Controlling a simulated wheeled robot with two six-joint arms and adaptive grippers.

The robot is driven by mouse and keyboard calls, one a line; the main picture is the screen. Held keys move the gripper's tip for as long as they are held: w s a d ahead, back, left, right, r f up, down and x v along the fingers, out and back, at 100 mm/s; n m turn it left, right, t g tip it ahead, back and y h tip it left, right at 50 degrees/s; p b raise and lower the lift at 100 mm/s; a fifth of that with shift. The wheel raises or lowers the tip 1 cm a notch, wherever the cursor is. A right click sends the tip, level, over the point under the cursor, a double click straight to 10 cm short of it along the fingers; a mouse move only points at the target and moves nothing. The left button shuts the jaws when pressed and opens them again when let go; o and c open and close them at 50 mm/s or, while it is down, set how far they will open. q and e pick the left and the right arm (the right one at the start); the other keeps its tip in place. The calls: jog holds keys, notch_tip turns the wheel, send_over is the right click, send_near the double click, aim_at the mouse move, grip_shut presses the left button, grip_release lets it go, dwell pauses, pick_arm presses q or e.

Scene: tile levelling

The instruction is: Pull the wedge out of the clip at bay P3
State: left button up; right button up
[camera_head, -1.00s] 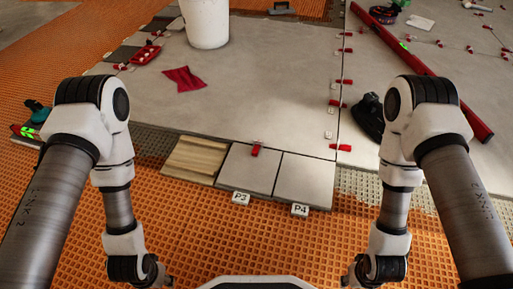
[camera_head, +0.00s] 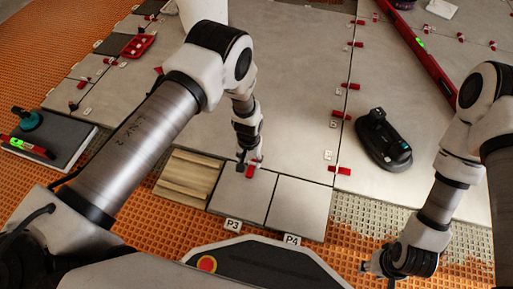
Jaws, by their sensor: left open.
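The red wedge (camera_head: 250,172) sits in the clip at the back edge of the tile at bay P3 (camera_head: 241,192), right by the joint with the large grey tiles. The P3 label (camera_head: 232,225) stands at the front edge of that tile. My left gripper (camera_head: 248,163) is down over the clip, with its fingers around or beside the wedge; the contact is too small to make out. It is open. My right gripper (camera_head: 367,268) hangs low over the orange mat at the lower right, away from the wedge; its fingers are too small to read.
The P4 tile (camera_head: 299,207) lies right of P3, and a wooden board (camera_head: 190,178) lies left. A black tool (camera_head: 383,140) stands on the large tiles. More red wedges (camera_head: 343,171) line the joint to the right. A red level (camera_head: 420,45) lies behind.

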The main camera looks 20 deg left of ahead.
aim_at(250, 171)
pick_arm(q)
notch_tip(250, 171, down, 7)
jog(key=b, duration=0.4)
jog(key=shift+r, duration=0.1)
jog(key=shift+f, duration=0.4)
jog(key=shift+r, duration=0.1)
jog(key=shift+s, duration=0.1)
grip_shut()
